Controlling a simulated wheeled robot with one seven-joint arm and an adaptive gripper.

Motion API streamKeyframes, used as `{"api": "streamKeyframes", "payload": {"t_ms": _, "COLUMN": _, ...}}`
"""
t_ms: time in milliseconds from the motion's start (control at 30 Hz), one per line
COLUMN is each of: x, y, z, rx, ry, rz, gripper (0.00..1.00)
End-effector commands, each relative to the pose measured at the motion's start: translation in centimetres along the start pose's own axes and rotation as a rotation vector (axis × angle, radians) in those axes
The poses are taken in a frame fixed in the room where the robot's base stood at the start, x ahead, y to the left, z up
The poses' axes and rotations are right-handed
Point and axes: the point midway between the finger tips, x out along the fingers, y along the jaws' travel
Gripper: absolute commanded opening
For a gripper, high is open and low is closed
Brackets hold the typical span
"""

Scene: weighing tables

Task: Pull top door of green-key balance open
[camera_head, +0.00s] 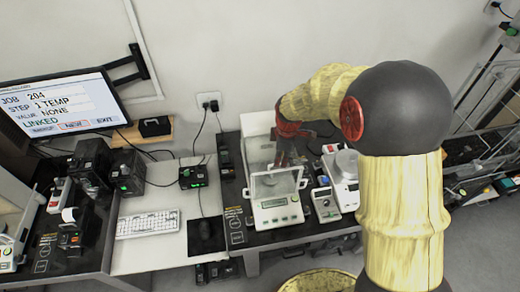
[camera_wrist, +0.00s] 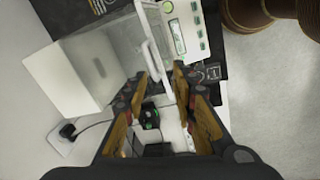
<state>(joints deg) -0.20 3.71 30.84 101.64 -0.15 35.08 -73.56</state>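The green-key balance (camera_head: 277,215) stands on the dark weighing table, with a clear glass chamber behind its white front panel. Its green display and keys also show at the top of the wrist view (camera_wrist: 178,38). A pale bar-like handle (camera_wrist: 153,58) on the glass shows just beyond my left fingertip in the wrist view. In the head view my gripper (camera_head: 283,158) hangs over the back of the chamber. I cannot tell whether a finger touches the door, or how far the top door is open.
Another balance (camera_head: 345,165) and a small white device (camera_head: 325,203) stand close on the right. A monitor (camera_head: 60,103) stands at the far left.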

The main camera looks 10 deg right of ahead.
Motion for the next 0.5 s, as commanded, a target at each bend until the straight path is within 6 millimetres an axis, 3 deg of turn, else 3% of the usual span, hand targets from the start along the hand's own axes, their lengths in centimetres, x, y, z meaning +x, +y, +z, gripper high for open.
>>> {"api": "streamKeyframes", "payload": {"t_ms": 200, "x": -0.4, "y": 1.4, "z": -0.4, "rx": -0.229, "ry": 0.007, "rz": 0.042, "gripper": 0.27}}
{"api": "streamKeyframes", "payload": {"t_ms": 367, "x": 0.1, "y": 1.4, "z": -0.4, "rx": -0.279, "ry": 0.006, "rz": 0.042, "gripper": 0.27}}
{"api": "streamKeyframes", "payload": {"t_ms": 500, "x": 1.8, "y": 1.4, "z": -0.4, "rx": -0.279, "ry": 0.006, "rz": 0.039, "gripper": 0.27}}
